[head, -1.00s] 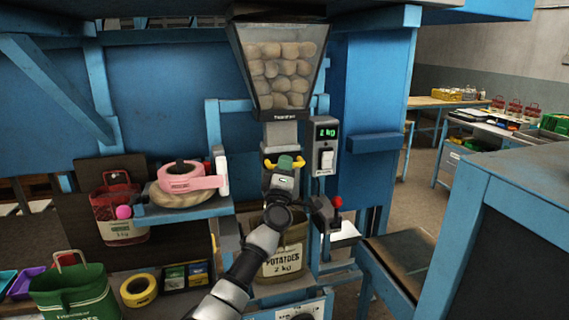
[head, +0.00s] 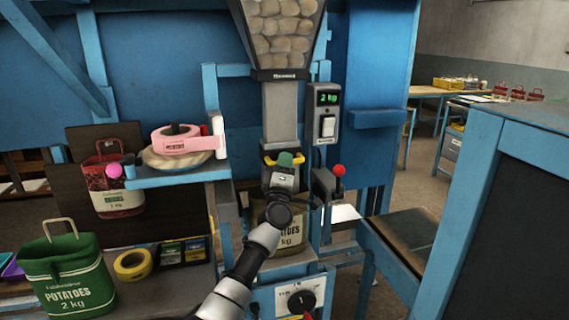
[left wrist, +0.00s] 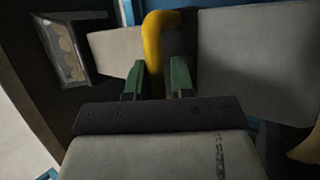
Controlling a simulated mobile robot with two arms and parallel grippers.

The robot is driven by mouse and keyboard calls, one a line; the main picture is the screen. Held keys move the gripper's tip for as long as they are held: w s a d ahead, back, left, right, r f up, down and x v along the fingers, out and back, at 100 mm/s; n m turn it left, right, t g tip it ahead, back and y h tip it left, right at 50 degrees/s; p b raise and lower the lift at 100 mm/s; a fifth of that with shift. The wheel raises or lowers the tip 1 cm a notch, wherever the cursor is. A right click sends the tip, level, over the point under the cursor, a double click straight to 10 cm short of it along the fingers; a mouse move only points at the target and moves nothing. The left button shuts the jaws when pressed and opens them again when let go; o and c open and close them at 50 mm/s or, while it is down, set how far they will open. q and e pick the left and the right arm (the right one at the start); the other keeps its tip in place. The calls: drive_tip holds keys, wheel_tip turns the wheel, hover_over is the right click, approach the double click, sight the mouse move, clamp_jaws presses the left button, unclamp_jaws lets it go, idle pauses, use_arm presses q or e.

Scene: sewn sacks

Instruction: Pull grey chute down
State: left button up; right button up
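The grey chute (head: 281,112) hangs below the hopper of potatoes in the head view, with a long stretch of it showing. A yellow handle (head: 270,160) crosses its lower part. My left gripper (head: 285,160) is at the middle of this handle. A tan potato sack (head: 291,236) stands under the chute, partly hidden by my left arm. Whether the chute's lower end is inside the sack is hidden.
A box with a green 2 kg display (head: 327,99) is right of the chute, above a red-knobbed lever (head: 338,171). A shelf (head: 175,178) with pink tape is at left. A green sack (head: 66,272) stands at lower left beside yellow tape (head: 133,265).

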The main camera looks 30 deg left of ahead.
use_arm(q)
drive_tip(key=o, duration=0.3)
drive_tip(key=shift+f, duration=0.1)
drive_tip(key=v, duration=1.1)
drive_tip(key=shift+b, duration=0.4)
drive_tip(key=shift+w, duration=0.1)
